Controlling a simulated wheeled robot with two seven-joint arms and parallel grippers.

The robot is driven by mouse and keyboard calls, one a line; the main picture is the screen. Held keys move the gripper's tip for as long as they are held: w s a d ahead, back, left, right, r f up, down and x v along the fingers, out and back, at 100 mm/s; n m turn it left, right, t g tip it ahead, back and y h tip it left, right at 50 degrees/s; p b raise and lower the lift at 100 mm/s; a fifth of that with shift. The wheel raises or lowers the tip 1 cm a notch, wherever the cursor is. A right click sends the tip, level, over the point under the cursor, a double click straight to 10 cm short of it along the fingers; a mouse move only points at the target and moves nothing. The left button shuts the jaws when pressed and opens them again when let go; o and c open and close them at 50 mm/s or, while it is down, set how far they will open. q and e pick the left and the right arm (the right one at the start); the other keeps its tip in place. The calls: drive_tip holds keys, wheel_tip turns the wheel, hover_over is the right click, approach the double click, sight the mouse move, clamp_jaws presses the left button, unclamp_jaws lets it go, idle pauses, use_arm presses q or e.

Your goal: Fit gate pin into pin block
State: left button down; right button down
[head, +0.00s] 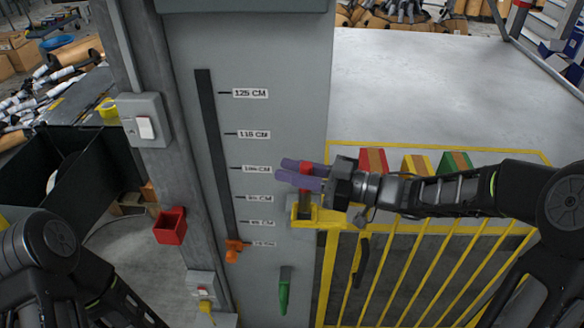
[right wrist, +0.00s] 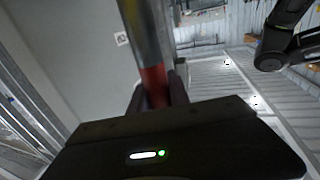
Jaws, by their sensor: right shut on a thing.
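My right gripper (head: 297,176) reaches in from the right with its purple fingers shut on the red grip of the gate pin (head: 306,170). In the right wrist view the pin's red grip (right wrist: 153,78) sits between the dark fingers, with its grey shaft running to the top edge. The yellow pin block (head: 322,217) is at the top left corner of the yellow gate, just below the gripper. The pin's lower end is over or at the block; I cannot tell whether it is inside. My left arm shows at the lower left, but its gripper is out of view.
The yellow barred gate (head: 440,270) stands below the grey tabletop (head: 440,90). Red, yellow and green blocks (head: 455,162) sit behind my right arm. The grey post carries a height scale with an orange pointer (head: 236,250), a green handle (head: 284,290) and, at left, a red box (head: 170,227).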

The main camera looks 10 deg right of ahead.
drive_tip(key=shift+f+b, duration=1.85)
drive_tip(key=shift+f, duration=1.05)
drive_tip(key=c, duration=1.1)
unclamp_jaws()
drive_tip(key=shift+c, duration=0.2)
drive_tip(key=shift+d+f, duration=0.1)
drive_tip(key=b+v, duration=0.1)
drive_tip(key=v, duration=0.6)
drive_tip(key=shift+s+d, duration=0.2)
drive_tip(key=shift+d, duration=0.05)
